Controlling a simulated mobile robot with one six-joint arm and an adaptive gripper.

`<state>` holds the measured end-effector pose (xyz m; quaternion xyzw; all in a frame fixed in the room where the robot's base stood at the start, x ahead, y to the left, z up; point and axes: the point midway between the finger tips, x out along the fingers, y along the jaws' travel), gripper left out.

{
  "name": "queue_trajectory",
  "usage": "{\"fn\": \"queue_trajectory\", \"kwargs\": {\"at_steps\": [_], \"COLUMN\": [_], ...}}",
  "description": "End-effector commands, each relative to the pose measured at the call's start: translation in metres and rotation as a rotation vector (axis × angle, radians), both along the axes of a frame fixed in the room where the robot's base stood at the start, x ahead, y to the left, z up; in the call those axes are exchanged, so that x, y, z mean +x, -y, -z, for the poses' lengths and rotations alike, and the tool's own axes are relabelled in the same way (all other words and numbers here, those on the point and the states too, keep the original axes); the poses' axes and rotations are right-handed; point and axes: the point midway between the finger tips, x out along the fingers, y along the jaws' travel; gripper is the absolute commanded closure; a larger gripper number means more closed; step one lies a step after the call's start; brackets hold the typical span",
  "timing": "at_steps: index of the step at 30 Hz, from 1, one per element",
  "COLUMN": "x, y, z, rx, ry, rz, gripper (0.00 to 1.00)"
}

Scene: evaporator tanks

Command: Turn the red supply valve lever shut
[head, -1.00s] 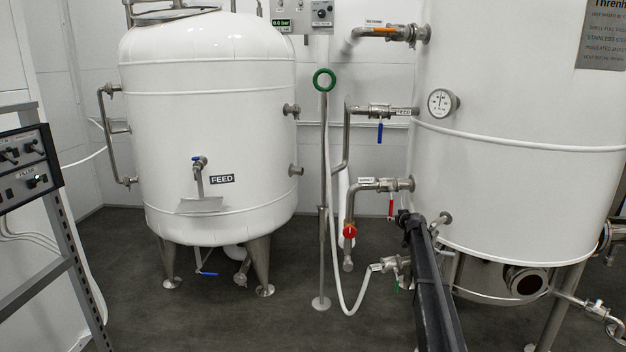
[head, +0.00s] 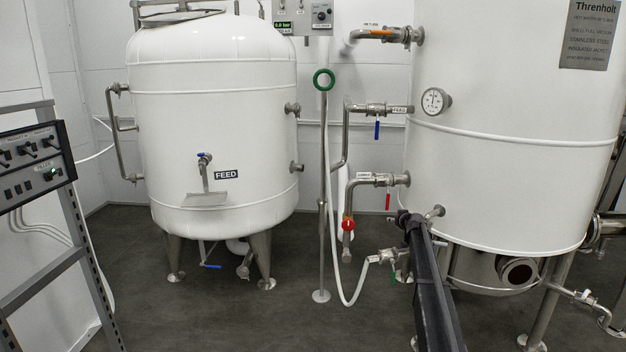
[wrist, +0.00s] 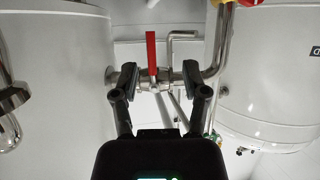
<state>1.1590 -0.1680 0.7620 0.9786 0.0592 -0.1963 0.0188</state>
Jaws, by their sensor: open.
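The red lever (head: 388,199) hangs down from a valve on the short horizontal pipe (head: 370,179) at the large right tank. In the wrist view the red lever (wrist: 151,52) stands up in the picture, crosswise to its pipe. My gripper (wrist: 162,80) is open and empty, one finger on each side of the lever's lower part and valve body in that picture. I cannot tell the gap in depth, and no contact is plain. In the head view my black arm reaches in from below; its far end is just below and right of the lever, and the fingers cannot be made out.
A red round knob (head: 348,225) sits on the vertical pipe left of the lever. A blue-lever valve (head: 376,129) is above. A lower valve with a white hose (head: 362,285) is below. The FEED tank (head: 215,120) stands left, the large tank (head: 510,150) right.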

Motion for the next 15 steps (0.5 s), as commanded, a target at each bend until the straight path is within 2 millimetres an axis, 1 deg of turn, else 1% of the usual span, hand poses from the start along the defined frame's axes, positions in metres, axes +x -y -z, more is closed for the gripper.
{"fn": "queue_trajectory", "kwargs": {"at_steps": [1, 5, 10, 14, 15], "x": [-0.008, -0.02, -0.043, -0.067, -0.077], "y": [-0.006, -0.013, -0.028, -0.043, -0.048], "z": [0.002, 0.006, 0.013, 0.02, 0.023], "rx": [0.001, 0.007, 0.013, 0.019, 0.023], "ry": [-0.01, -0.034, -0.078, -0.124, -0.144], "rz": [-0.006, -0.018, -0.039, -0.057, -0.063], "gripper": [0.42, 0.42, 0.42, 0.42, 0.42]}}
